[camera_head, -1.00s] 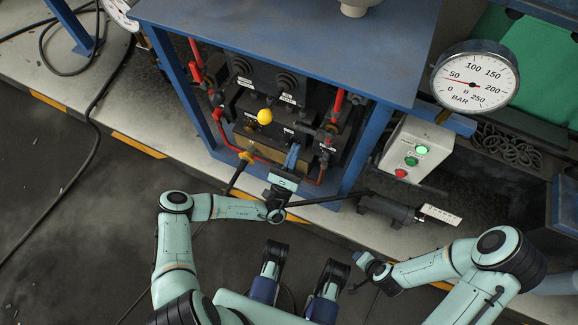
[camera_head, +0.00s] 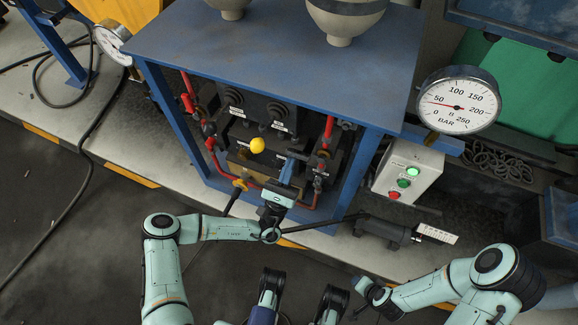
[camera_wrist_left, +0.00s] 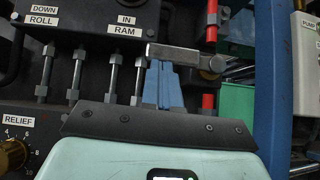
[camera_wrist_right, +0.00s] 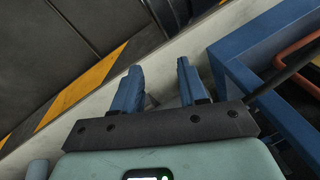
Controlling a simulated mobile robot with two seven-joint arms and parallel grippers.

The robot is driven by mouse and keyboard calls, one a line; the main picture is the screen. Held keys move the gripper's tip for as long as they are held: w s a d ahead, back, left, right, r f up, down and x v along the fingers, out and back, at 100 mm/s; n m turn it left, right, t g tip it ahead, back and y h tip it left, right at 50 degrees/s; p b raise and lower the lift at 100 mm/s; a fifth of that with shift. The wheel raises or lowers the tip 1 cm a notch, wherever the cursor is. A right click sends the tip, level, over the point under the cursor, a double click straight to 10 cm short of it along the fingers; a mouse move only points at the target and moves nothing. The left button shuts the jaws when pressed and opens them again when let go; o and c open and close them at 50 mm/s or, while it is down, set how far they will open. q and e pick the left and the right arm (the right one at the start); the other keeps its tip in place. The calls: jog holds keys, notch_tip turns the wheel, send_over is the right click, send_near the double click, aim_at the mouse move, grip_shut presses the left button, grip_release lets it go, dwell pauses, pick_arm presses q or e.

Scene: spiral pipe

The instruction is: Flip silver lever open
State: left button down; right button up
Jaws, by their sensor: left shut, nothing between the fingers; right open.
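The silver lever (camera_wrist_left: 190,56) is a flat metal bar. It lies roughly horizontal across the upper middle of the left wrist view, joined to a rounded pivot at its right end. My left gripper (camera_wrist_left: 163,70) has its blue fingers shut together and empty. Its tips are just below the lever's left part; I cannot tell whether they touch it. In the head view the left gripper (camera_head: 287,170) reaches up to the valve panel, right of the yellow knob (camera_head: 257,145). My right gripper (camera_wrist_right: 158,75) is open and empty, away from the panel.
Red pipes (camera_head: 329,130) and the blue frame (camera_head: 375,150) border the panel. A RELIEF knob (camera_wrist_left: 14,154) and several rods are left of my left fingers. A button box (camera_head: 408,172) and a pressure gauge (camera_head: 458,106) stand to the right.

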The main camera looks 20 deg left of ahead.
jog(key=s+a+r+g+y+p, duration=0.2)
jog(key=s+a+r+g+p, duration=0.25)
jog(key=s+r+p, duration=0.5)
pick_arm(q)
jog(key=d+r+m+g+h+p, duration=0.4)
jog(key=r+m+g+h+p, duration=0.7)
jog(key=m, duration=1)
jog(key=shift+s+r+g+h+p, duration=0.2)
jog(key=shift+r+g+h+p, duration=0.2)
jog(key=shift+r+h, duration=0.2)
pick_arm(e)
notch_tip(320, 180, up, 13)
jog(key=n, duration=0.1)
jog(key=shift+w+a+f, duration=0.15)
jog(key=shift+w+a, duration=0.05)
jog(key=shift+a, duration=0.1)
pick_arm(q)
jog(key=shift+d, duration=0.1)
pick_arm(e)
jog(key=shift+t, duration=0.25)
pick_arm(q)
jog(key=shift+s+f, duration=0.1)
jog(key=b+v, duration=0.2)
jog(key=v, duration=1.1)
jog(key=shift+a, duration=0.25)
pick_arm(e)
jog(key=s+f, duration=0.1)
jog(key=f, duration=0.2)
jog(key=shift+s, duration=0.35)
